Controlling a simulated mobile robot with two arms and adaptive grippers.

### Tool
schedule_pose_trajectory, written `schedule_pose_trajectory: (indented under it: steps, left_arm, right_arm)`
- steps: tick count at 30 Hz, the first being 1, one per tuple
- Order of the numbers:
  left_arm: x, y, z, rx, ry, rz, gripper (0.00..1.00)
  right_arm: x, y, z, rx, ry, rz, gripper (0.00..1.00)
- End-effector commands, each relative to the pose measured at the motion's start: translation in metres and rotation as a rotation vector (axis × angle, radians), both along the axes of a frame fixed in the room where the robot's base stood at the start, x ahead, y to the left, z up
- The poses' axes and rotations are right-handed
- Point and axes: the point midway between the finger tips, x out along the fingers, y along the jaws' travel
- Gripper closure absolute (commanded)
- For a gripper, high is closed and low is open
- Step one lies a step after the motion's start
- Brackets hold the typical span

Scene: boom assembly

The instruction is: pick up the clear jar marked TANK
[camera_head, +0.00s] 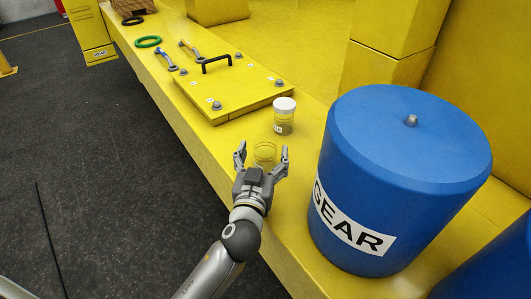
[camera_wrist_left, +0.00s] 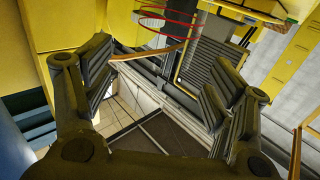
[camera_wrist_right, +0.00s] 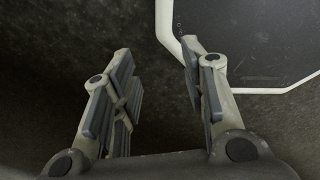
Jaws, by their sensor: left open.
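My left gripper (camera_head: 263,154) is open, with its two fingers spread above the yellow ledge.
A big blue drum marked GEAR (camera_head: 402,175) stands close at the right. A yellow plate with a black handle (camera_head: 225,88) lies farther along the ledge (camera_head: 205,150). Beyond are wrenches (camera_head: 165,60) and a green ring (camera_head: 148,42).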

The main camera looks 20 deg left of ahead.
Motion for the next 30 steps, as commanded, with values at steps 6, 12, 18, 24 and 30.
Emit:
schedule_pose_trajectory:
  steps: [6,12,18,24,30]
  left_arm:
    - [0.025,0.006,0.004,0.003,-0.001,0.001,0.22]
    - [0.046,0.009,0.002,0.001,-0.001,0.0,0.22]
    - [0.05,0.01,0.0,0.0,0.0,0.0,0.22]
    - [0.05,0.009,-0.001,0.0,0.0,0.0,0.32]
    - [0.05,0.009,-0.001,0.0,0.0,0.0,0.58]
  right_arm:
    - [0.018,0.002,0.018,0.003,-0.026,0.0,0.6]
    - [0.028,0.004,0.026,0.007,-0.045,-0.002,0.6]
    - [0.025,0.004,0.025,0.007,-0.039,-0.004,0.6]
    - [0.018,0.004,0.025,0.005,-0.028,-0.005,0.6]
    - [0.016,0.003,0.025,0.005,-0.025,-0.005,0.6]
